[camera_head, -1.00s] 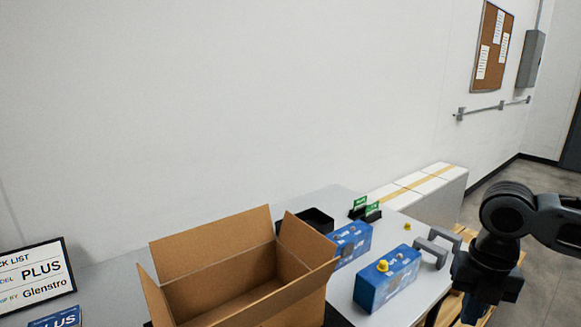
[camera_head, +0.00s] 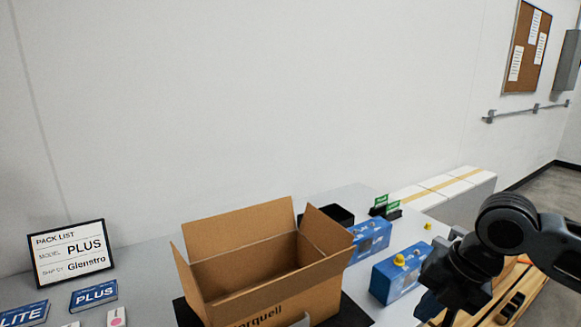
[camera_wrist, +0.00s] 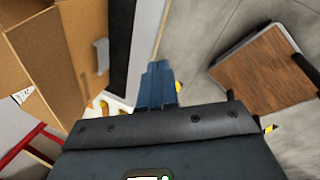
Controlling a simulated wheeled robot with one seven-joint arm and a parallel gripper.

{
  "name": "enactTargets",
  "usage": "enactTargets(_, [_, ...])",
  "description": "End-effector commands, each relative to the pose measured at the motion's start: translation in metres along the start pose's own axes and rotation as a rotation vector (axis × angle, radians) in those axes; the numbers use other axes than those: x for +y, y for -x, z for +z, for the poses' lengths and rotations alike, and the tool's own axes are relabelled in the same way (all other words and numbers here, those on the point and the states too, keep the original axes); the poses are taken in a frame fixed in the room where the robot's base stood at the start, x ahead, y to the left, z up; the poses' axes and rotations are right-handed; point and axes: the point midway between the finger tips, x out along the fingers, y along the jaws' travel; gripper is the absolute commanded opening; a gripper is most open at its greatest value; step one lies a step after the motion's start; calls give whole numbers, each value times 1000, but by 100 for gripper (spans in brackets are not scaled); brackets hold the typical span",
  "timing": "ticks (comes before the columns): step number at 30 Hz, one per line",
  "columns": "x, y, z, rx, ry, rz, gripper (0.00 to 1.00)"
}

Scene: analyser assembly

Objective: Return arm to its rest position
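My gripper (camera_head: 455,285) hangs from the dark arm at the right of the head view, beside the right end of the table. Its fingertips are mostly hidden there by the wrist. In the wrist view the blue-grey fingers (camera_wrist: 158,85) are together, with nothing seen between them. A blue analyser box with a yellow knob (camera_head: 395,275) stands on the table just left of my gripper in the picture. A second blue box (camera_head: 370,238) stands behind it, nearer the carton.
An open cardboard carton (camera_head: 265,300) stands on a dark mat on the table; its side also shows in the wrist view (camera_wrist: 85,40). A pack list sign (camera_head: 70,255) and PLUS booklet (camera_head: 93,295) are at left. White boxes (camera_head: 450,190) and wooden pallets (camera_head: 510,295) are at right.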

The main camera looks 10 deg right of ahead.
Motion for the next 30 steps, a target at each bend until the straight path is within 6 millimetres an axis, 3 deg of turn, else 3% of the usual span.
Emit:
enactTargets(7, [108, -5, -48, 49, -110, 329, 0])
enactTargets(12, [181, 9, -86, 128, -266, 601, 0])
enactTargets(15, [212, 21, -106, 188, -375, 743, 0])
enactTargets(22, [251, 46, -138, 342, -665, 1016, 0])
enactTargets(26, [255, 54, -150, 426, -847, 1133, 0])
enactTargets(30, [245, 53, -160, 503, -1050, 1231, 0])
